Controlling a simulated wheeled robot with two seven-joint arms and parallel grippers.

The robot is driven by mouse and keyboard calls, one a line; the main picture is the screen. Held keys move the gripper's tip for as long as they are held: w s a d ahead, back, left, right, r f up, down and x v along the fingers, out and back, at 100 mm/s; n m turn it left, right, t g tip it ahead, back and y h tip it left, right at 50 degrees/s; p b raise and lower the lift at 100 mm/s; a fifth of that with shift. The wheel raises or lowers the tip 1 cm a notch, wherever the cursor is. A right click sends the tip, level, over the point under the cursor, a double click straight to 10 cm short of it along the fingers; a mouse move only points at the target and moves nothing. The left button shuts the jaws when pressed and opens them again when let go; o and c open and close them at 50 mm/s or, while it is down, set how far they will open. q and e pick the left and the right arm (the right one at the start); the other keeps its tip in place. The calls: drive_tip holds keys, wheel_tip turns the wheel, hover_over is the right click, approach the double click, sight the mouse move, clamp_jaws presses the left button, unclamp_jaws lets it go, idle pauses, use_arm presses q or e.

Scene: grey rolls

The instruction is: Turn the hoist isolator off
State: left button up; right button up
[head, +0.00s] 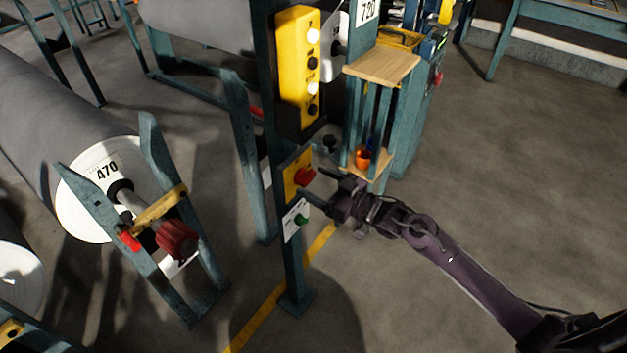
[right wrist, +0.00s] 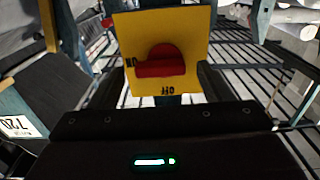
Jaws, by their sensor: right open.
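The hoist isolator is a red rotary knob (head: 305,176) on a yellow plate (head: 291,166), fixed to a teal post below a yellow button box. In the right wrist view the red knob (right wrist: 162,62) shows upside down on its yellow plate (right wrist: 193,28). Its grip bar lies across the picture, in line with the ON mark at the left; the OFF mark is below it. My right gripper (head: 318,185) is open in front of the plate, with a finger at each side of the knob, apart from it. My left gripper is not in view.
A yellow button box (head: 298,65) is above the isolator; a white plate with a green knob (head: 300,219) is below. A wooden shelf (head: 382,66) with an orange cup (head: 362,158) stands close behind my gripper. A large grey roll (head: 40,120) lies left. Floor at right is clear.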

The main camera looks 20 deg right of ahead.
drive_tip(key=shift+w+a, duration=0.45)
drive_tip(key=shift+w, duration=0.1)
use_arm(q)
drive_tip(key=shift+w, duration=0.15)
use_arm(e)
drive_tip(key=c, duration=1)
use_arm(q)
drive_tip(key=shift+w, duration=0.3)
